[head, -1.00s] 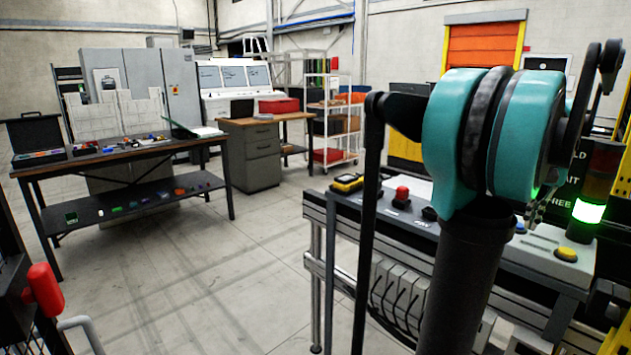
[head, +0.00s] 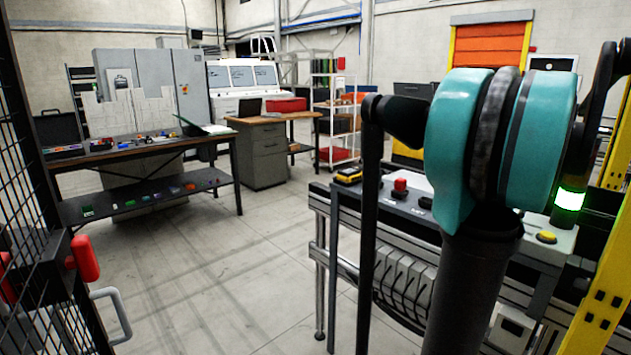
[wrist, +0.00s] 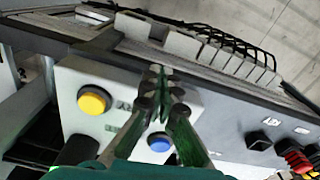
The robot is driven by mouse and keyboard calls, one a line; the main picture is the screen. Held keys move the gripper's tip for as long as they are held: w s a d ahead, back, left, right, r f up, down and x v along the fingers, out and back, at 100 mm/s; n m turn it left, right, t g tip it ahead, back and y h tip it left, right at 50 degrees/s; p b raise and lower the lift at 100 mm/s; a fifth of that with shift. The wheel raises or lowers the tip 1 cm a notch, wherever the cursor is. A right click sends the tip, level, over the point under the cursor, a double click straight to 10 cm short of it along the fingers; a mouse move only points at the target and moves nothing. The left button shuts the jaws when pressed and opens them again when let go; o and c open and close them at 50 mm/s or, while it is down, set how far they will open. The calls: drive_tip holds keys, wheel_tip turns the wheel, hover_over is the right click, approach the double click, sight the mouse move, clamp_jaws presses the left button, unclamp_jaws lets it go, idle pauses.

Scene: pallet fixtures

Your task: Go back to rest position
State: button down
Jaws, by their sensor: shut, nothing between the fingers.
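My gripper (wrist: 158,88) shows in the wrist view with its fingertips together and nothing between them. It is over a pale control box with a yellow button (wrist: 93,100) on the left and a blue button (wrist: 160,142) below the fingers. I cannot tell how far the fingers are above the box. In the head view my teal and black arm stands at the right and hides part of the console; the gripper itself is hidden there. The yellow button also shows in the head view (head: 547,237).
A console (head: 386,205) with a red button (head: 400,186) stands at front right. A mesh fence (head: 40,230) with a red handle (head: 84,258) is at the left. A workbench (head: 130,157) and a drawer desk (head: 262,155) stand farther back. The floor between is clear.

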drive_tip(key=w+a+f+n+t, duration=0.1)
drive_tip(key=w+a+f+n, duration=0.1)
drive_tip(key=a+f, duration=0.55)
drive_tip(key=w+a+f+n+t, duration=0.15)
drive_tip(key=a+f, duration=0.35)
drive_tip(key=a, duration=0.6)
drive_tip(key=s+a+f+n, duration=0.2)
drive_tip(key=s+a+f, duration=0.2)
drive_tip(key=a+f, duration=0.2)
drive_tip(key=s+a+f+n+t, duration=0.1)
drive_tip(key=s+a+f+n, duration=0.2)
drive_tip(key=a, duration=0.6)
wheel_tip(320, 180, down, 3)
drive_tip(key=shift+s+a, duration=0.35)
drive_tip(key=shift+s, duration=0.65)
